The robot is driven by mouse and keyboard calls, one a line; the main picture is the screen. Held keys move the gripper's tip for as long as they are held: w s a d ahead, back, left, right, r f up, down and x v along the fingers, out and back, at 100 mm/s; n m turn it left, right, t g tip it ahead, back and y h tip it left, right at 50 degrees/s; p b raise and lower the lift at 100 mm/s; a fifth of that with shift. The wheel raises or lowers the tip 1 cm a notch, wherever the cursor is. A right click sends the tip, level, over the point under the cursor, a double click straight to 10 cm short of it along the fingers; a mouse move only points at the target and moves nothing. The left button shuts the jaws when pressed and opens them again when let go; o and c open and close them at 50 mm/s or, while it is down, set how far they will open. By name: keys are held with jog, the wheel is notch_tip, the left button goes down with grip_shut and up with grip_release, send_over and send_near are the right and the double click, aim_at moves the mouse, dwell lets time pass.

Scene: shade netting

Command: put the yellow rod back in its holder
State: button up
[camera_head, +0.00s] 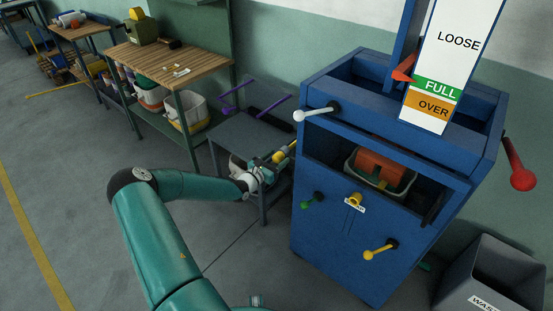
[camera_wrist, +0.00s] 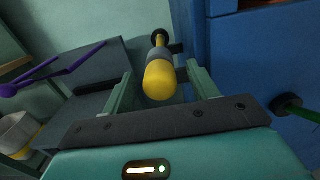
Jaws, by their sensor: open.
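The yellow rod (camera_wrist: 160,80) points toward the wrist camera, with a thick yellow near end, a greyish middle and a dark round far end. In the head view the rod's yellow part (camera_head: 284,154) shows just past my gripper (camera_head: 268,170). A yellow socket-like piece (camera_head: 355,199) with a white label is on the cabinet front; I cannot tell if it is the holder.
The blue cabinet (camera_head: 330,235) carries white (camera_head: 313,112), green (camera_head: 312,201), yellow (camera_head: 378,250) and red (camera_head: 519,172) handles. A grey table (camera_head: 240,135) with purple rods (camera_head: 265,108) stands behind my gripper. A waste bin (camera_head: 500,270) is at right.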

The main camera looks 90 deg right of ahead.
jog(key=v, duration=1.3)
jog(key=shift+w+a, duration=0.2)
jog(key=shift+w, duration=0.05)
jog(key=w+a+r+m+t+y, duration=0.35)
jog(key=w+a+r, duration=0.25)
jog(key=w+a, duration=0.3)
jog(key=w+a+r+m+t+y, duration=0.2)
jog(key=w+a+r+m, duration=0.25)
jog(key=w+a, duration=0.5)
jog(key=w+a+r+m+t+y, duration=0.2)
jog(key=w+a+r+m, duration=0.1)
jog(key=w+a+r, duration=0.45)
jog(key=w+a+r+t+y, duration=0.1)
jog(key=a+r+t+y, duration=0.2)
jog(key=a, duration=1.3)
jog(key=w+a+r+n+t+y, duration=0.1)
jog(key=a+r+t+y, duration=0.2)
jog(key=a+r+t, duration=0.4)
jog(key=a+r, duration=0.4)
jog(key=a, duration=0.5)
jog(key=shift+w+r, duration=0.2)
jog(key=shift+r, duration=0.2)
jog(key=shift+c, duration=0.5)
